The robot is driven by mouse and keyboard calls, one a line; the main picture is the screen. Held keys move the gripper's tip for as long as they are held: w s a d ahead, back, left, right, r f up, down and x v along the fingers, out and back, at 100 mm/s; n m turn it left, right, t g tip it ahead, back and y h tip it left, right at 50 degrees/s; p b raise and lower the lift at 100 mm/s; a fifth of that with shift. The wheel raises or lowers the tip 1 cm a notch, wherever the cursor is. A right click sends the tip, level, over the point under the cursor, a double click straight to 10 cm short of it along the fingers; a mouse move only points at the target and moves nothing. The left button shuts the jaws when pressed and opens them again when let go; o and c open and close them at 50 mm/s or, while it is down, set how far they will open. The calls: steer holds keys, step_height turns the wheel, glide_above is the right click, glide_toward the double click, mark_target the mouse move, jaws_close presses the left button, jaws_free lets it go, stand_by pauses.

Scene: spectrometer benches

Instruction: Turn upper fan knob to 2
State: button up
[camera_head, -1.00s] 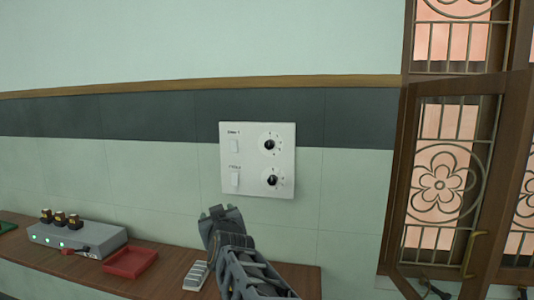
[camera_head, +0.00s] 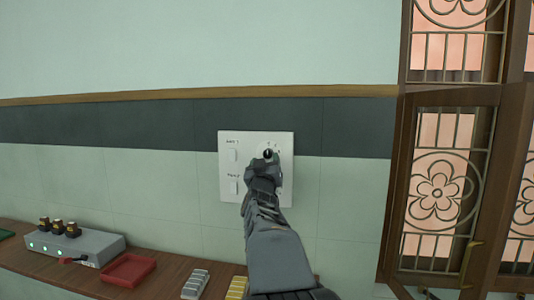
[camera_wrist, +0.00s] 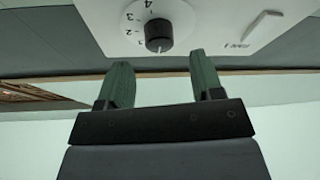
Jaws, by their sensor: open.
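A white switch panel (camera_head: 226,198) is on the wall, with two rocker switches on its left side. The black upper fan knob (camera_head: 268,153) is at its upper right. My gripper (camera_head: 264,163) is in front of the panel and partly covers this knob. In the wrist view, the picture is upside down and the upper knob (camera_wrist: 159,34) lies just beyond and between the tips of my open fingers (camera_wrist: 161,70), with nothing held. A white mark on the knob points down in that picture, beside the number 1. The lower knob is hidden behind my arm.
A wooden shelf (camera_head: 160,277) runs below, with a grey box (camera_head: 75,245), a red tray (camera_head: 128,270) and grey and yellow blocks on it. A window with an ornate grille (camera_head: 437,185) is at the right. The wall around the panel is clear.

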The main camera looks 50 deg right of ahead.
mark_target(267, 154)
steer(key=shift+p+x, duration=0.45)
steer(key=shift+x, duration=1.25)
steer(key=c, duration=0.9)
steer(key=shift+w, duration=0.1)
